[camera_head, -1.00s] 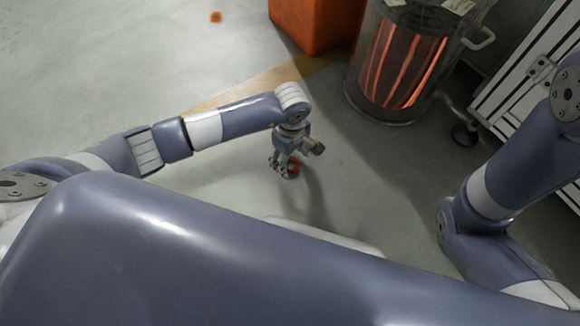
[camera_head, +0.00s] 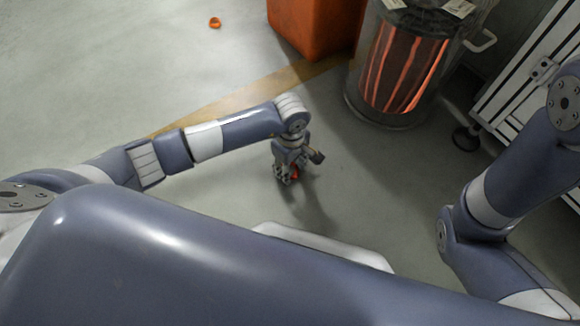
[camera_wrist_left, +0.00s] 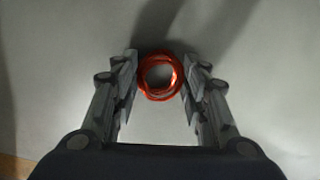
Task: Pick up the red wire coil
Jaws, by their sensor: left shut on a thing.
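The red wire coil (camera_wrist_left: 149,88) is a ring of shiny red strands, seen between the two fingertips in the left wrist view. My left gripper (camera_head: 287,176) points down at the floor and is shut on the coil. In the left wrist view the fingers of my left gripper (camera_wrist_left: 160,80) touch the coil on both sides. Whether the coil touches the floor is hard to tell. My right gripper is not in view.
A small orange ring (camera_head: 215,23) lies on the floor at the upper left. An orange bin (camera_head: 318,28) and a clear drum with red-orange contents (camera_head: 404,70) stand behind my left gripper. A white wheeled cabinet (camera_head: 520,75) is at the right. The floor around the gripper is clear.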

